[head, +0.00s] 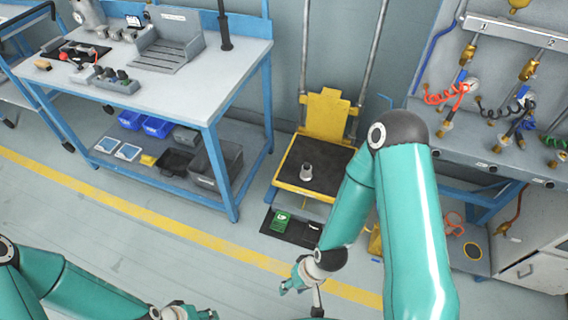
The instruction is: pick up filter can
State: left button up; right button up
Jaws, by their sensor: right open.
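A small grey can-shaped object (306,171), which looks like the filter can, stands upright on the dark top of a yellow lift cart (328,110) near the back wall. My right gripper (301,286) is open, low in front of the cart and well apart from the can. Its arm reaches up to an elbow right of the cart and comes back down. My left gripper (186,312) is at the bottom edge, partly cut off, so its jaws cannot be made out.
A blue-framed workbench (225,75) with a lower shelf of bins stands left of the cart. A dark mat (291,229) with a green item lies on the floor before the cart. A grey hose panel (490,150) is at the right. Open floor lies left of centre.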

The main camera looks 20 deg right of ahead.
aim_at(305, 175)
jog(key=u, duration=0.1)
jog(key=i, duration=1.3)
jog(key=z, duration=0.45)
